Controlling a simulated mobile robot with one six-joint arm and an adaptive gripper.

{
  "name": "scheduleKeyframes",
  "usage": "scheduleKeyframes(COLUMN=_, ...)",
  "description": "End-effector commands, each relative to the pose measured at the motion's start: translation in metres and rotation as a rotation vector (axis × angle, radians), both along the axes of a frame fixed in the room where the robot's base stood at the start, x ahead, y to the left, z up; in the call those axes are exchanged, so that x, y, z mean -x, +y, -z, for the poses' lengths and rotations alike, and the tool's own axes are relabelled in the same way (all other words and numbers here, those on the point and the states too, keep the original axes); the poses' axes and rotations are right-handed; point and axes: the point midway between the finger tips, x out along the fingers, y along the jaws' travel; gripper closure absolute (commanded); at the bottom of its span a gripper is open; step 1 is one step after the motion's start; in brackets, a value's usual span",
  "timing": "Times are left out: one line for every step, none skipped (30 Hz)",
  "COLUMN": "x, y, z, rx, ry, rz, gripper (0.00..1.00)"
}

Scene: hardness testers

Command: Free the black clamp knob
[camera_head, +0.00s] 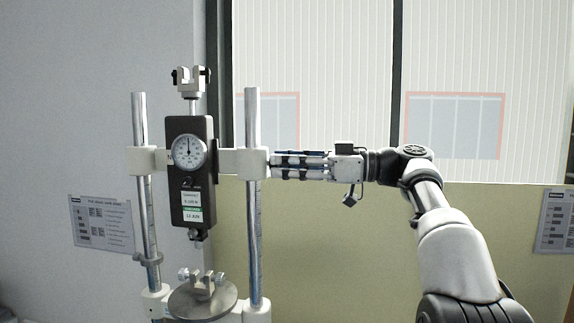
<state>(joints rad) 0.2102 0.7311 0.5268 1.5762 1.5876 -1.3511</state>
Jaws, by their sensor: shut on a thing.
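My gripper (274,165) reaches in from the right, level, with its fingertips against the right end of the white clamp block (253,161) on the right steel column. It is shut on the black clamp knob at that end. The knob is between the fingers and hidden by them, so I cannot make out its shape or how far it is turned. The clamp block sits around the column (253,220) and joins the white crossbar. The crossbar carries the black force gauge (191,172) with its round dial.
A second column (147,210) stands on the left with its own white block (147,160). A round metal plate (202,299) with a small vise is below the gauge. A grip (191,78) tops the gauge. Window and walls lie behind; the space below my gripper is clear.

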Motion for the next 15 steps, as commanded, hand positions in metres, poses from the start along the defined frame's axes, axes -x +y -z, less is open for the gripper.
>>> scheduleKeyframes(x=0.0000, y=-0.0001, z=0.0005, rx=0.001, ry=0.001, rz=0.000, gripper=1.00)
scheduleKeyframes(x=-0.0001, y=-0.0001, z=0.0005, rx=0.001, ry=0.001, rz=0.000, gripper=0.74)
scheduleKeyframes(x=-0.0001, y=-0.0001, z=0.0004, rx=0.001, ry=0.001, rz=0.000, gripper=0.71)
scheduleKeyframes(x=-0.0001, y=-0.0001, z=0.0004, rx=0.001, ry=0.001, rz=0.000, gripper=0.69)
scheduleKeyframes(x=-0.0001, y=-0.0001, z=0.0004, rx=0.001, ry=0.001, rz=0.000, gripper=0.67)
scheduleKeyframes(x=-0.0001, y=-0.0001, z=0.0004, rx=0.001, ry=0.001, rz=0.000, gripper=0.65)
scheduleKeyframes(x=-0.0001, y=-0.0001, z=0.0003, rx=0.000, ry=0.001, rz=0.000, gripper=0.63)
scheduleKeyframes(x=0.0000, y=-0.0001, z=0.0003, rx=0.000, ry=0.001, rz=0.000, gripper=0.61)
scheduleKeyframes(x=0.0000, y=-0.0001, z=0.0002, rx=0.000, ry=0.001, rz=0.000, gripper=0.58)
scheduleKeyframes(x=-0.0001, y=-0.0001, z=0.0002, rx=0.000, ry=0.001, rz=0.000, gripper=0.56)
scheduleKeyframes(x=0.0000, y=-0.0001, z=0.0002, rx=0.000, ry=0.001, rz=0.000, gripper=0.55)
scheduleKeyframes(x=0.0000, y=-0.0001, z=0.0002, rx=0.000, ry=0.001, rz=0.000, gripper=0.55)
scheduleKeyframes(x=0.0000, y=0.0000, z=0.0001, rx=0.000, ry=0.001, rz=0.000, gripper=0.55)
scheduleKeyframes(x=0.0000, y=0.0000, z=0.0001, rx=0.000, ry=0.001, rz=0.000, gripper=0.55)
scheduleKeyframes(x=0.0000, y=0.0000, z=0.0001, rx=0.000, ry=0.001, rz=0.000, gripper=0.55)
